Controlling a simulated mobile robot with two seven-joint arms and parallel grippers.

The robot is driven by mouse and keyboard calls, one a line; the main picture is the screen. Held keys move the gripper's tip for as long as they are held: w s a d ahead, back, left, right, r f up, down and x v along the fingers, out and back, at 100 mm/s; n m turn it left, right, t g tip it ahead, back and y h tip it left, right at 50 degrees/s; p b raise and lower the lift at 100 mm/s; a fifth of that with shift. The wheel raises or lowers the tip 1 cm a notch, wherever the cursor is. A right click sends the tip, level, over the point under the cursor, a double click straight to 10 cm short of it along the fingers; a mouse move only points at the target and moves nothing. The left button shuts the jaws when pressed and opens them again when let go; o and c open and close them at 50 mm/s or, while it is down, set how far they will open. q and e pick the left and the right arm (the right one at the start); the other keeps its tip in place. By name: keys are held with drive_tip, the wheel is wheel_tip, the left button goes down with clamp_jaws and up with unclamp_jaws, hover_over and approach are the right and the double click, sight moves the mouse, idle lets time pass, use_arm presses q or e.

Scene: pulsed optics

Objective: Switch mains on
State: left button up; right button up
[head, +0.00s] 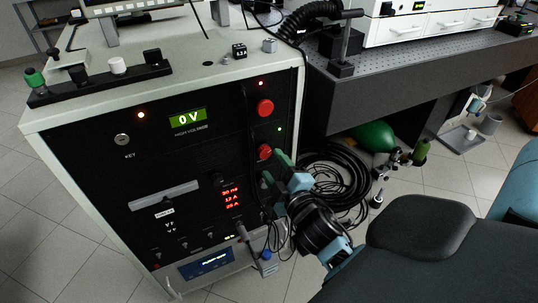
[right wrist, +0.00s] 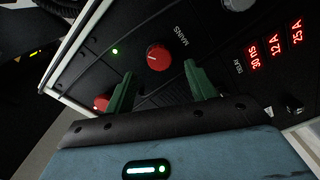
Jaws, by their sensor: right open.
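The mains switch is a round red knob (right wrist: 158,57) beside the label MAINS in the right wrist view. It also shows on the black front panel in the head view (head: 264,152). A small green light (right wrist: 114,50) near it is lit. My right gripper (head: 276,169) is in front of the panel, just below the knob in the head view. In the right wrist view its two green fingers (right wrist: 160,76) are apart and empty, with the knob showing beyond and between their tips. I cannot tell whether either finger touches it. My left gripper is not in view.
A red button (head: 265,107) sits above the knob, with a lit red light over it. The cabinet display (head: 188,117) reads 0 V, and red digits (head: 231,197) glow lower down. Coiled black cables (head: 335,180) lie right of the cabinet, near a green balloon-like object (head: 373,136).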

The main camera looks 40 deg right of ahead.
drive_tip(key=shift+v, duration=1.4)
